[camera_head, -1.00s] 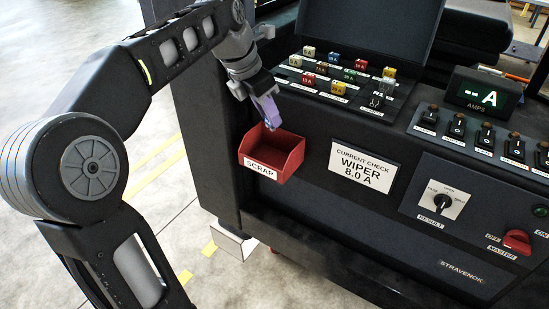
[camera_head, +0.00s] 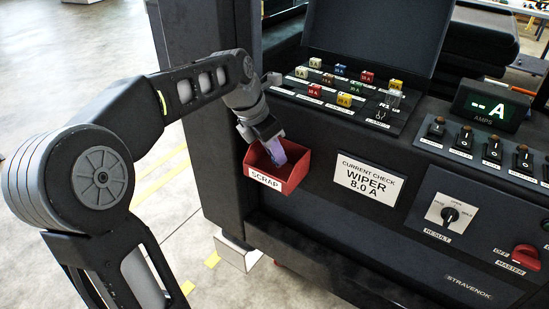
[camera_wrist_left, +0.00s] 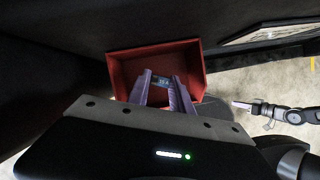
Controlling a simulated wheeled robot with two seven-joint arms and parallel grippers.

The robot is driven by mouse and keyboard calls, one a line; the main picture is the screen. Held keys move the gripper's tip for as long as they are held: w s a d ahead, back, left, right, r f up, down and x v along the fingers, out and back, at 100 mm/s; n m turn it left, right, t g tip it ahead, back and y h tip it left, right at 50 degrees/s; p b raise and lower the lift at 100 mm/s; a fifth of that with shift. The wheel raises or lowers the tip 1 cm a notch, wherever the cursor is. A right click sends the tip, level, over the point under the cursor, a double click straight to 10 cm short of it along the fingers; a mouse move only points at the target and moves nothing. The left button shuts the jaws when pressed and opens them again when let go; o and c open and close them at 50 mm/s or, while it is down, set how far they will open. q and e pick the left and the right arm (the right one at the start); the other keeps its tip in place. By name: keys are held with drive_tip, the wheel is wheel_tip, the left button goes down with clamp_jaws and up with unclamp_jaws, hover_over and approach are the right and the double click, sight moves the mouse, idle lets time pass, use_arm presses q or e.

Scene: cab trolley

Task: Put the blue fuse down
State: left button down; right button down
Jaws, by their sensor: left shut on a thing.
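My left gripper (camera_head: 277,153) reaches into the mouth of the red SCRAP bin (camera_head: 293,179), its purple fingertips pointing down. In the left wrist view its fingers (camera_wrist_left: 161,90) are shut on a small dark blue fuse (camera_wrist_left: 160,81) with a pale, hard-to-read marking. The bin (camera_wrist_left: 116,73) lies behind and around the fuse there; I cannot tell whether the fuse touches it. The held fuse is hidden by the fingers in the head view. My right gripper (camera_wrist_left: 242,104) seems to show at the right of the left wrist view, too small to judge.
A fuse panel (camera_head: 380,122) with several coloured fuses, one of them blue (camera_head: 341,69), stands behind the bin. A card (camera_head: 367,181) reads WIPER 8.0 A. Switches, a result knob (camera_head: 450,214) and a red master switch (camera_head: 526,255) are at right.

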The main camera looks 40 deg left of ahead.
use_arm(q)
drive_tip(key=shift+f, duration=1.2)
drive_tip(key=c, duration=1.1)
unclamp_jaws()
drive_tip(key=shift+c, duration=0.2)
drive_tip(key=v, duration=1.2)
